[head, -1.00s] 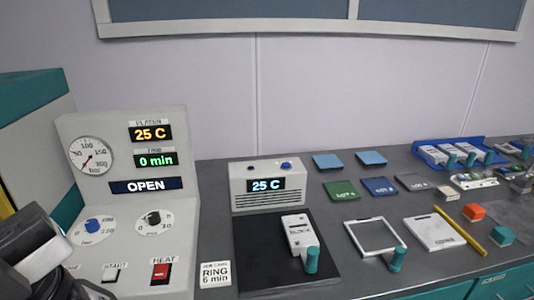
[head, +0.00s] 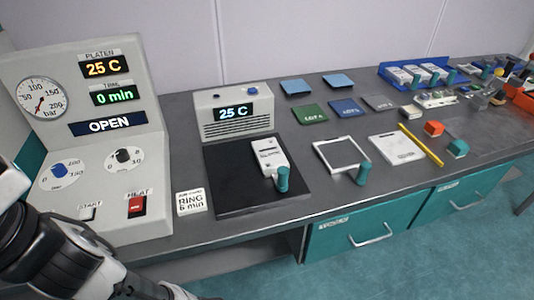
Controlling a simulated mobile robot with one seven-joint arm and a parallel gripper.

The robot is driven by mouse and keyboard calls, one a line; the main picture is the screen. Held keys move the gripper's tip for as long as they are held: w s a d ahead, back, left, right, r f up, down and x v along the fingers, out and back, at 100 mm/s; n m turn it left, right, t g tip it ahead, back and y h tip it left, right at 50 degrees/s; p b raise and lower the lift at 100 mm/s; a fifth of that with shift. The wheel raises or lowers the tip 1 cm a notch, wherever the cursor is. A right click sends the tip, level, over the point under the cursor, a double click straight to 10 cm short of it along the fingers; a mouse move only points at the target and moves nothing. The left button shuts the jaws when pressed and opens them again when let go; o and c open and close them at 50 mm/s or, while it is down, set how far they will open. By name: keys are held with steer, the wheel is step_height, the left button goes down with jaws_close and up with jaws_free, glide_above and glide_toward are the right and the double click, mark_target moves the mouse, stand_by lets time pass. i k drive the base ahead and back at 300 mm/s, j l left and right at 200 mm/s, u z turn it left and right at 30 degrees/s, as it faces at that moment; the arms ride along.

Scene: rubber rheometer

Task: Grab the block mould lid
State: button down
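A white slab lettered "BLOCK" (head: 268,155) with an upright teal handle (head: 283,179) lies flat on a black plate (head: 228,188) in the head view. It appears to be the block mould piece; I cannot tell whether it is the lid alone or a lid closed on a mould. My arm shows at the lower left, in front of the press panel and well apart from the slab. My gripper's fingertips do not show.
A white frame (head: 318,154) with a teal handle and a white plate (head: 398,149) lie right of the black plate. A yellow stick (head: 421,145), orange block (head: 434,128) and blue tray (head: 389,85) stand further right. A controller box (head: 234,122) stands behind.

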mark_target(266, 152)
steer(key=l+u, duration=0.2)
steer(key=u, duration=0.2)
steer(key=l+u, duration=0.25)
steer(key=u, duration=0.15)
steer(key=k+l+u, duration=0.2)
steer(key=l, duration=0.3)
steer(key=l+u, duration=0.15)
steer(key=l, duration=0.35)
steer(key=k+l, duration=0.1)
steer(key=l, duration=0.8)
steer(key=i, duration=0.35)
